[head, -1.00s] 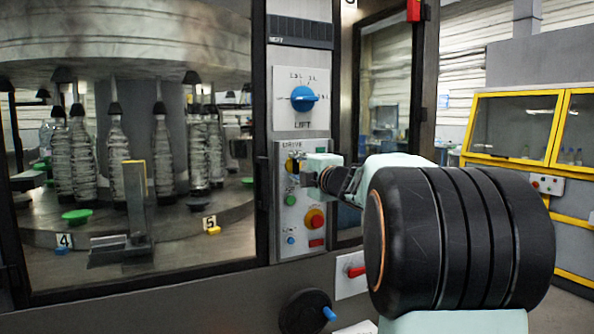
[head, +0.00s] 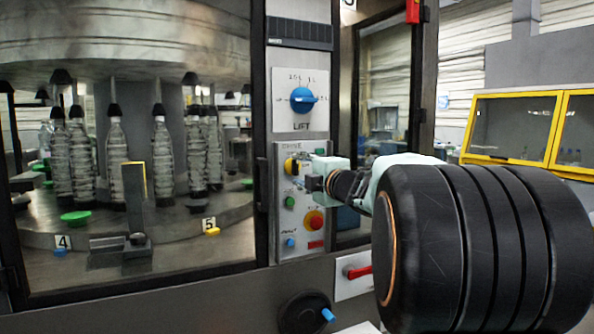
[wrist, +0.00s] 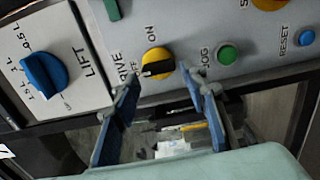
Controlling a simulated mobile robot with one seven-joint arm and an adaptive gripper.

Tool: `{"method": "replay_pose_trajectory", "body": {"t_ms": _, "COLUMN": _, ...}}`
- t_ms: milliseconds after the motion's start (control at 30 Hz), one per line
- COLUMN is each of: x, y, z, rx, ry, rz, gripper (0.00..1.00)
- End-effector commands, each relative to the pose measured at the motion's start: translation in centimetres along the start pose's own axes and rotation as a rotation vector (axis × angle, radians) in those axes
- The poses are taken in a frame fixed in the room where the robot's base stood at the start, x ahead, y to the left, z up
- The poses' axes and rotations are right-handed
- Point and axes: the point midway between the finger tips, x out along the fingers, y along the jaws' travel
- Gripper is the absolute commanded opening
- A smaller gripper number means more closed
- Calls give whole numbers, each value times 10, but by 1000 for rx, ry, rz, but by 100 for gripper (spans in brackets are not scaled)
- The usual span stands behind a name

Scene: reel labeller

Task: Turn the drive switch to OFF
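The drive switch is a round yellow knob with a black bar handle, on the grey control panel in the head view (head: 290,166). It is clearer in the wrist view (wrist: 157,62), beside the DRIVE, ON and OFF lettering. There its black bar lies roughly crosswise in the picture; which label it points at I cannot say for sure. My gripper (wrist: 161,80) is open and empty, its two blue-grey fingers on either side of and just short of the knob. Contact is not visible. In the head view my gripper (head: 308,182) is close to the panel, beside the knob.
The blue LIFT knob (head: 302,100) is above. On the panel below are a green JOG button (head: 291,202), a red stop button (head: 313,220) on yellow, and a blue RESET button (head: 291,243). A red handle (head: 358,271) sticks out at lower right.

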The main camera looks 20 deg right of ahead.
Motion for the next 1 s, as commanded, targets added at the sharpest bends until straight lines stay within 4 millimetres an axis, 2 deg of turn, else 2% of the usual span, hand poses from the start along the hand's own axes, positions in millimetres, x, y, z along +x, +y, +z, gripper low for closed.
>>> {"method": "replay_pose_trajectory", "body": {"t_ms": 200, "x": -46, "y": 1, "z": 1, "rx": 0, "ry": -3, "rz": 1, "gripper": 40}}
{"method": "replay_pose_trajectory", "body": {"t_ms": 433, "x": -81, "y": 0, "z": 1, "rx": -1, "ry": -2, "rz": 1, "gripper": 40}}
{"method": "replay_pose_trajectory", "body": {"t_ms": 633, "x": -93, "y": 0, "z": 0, "rx": -1, "ry": -1, "rz": -1, "gripper": 40}}
{"method": "replay_pose_trajectory", "body": {"t_ms": 1000, "x": -94, "y": 1, "z": 4, "rx": 2, "ry": -13, "rz": -3, "gripper": 40}}
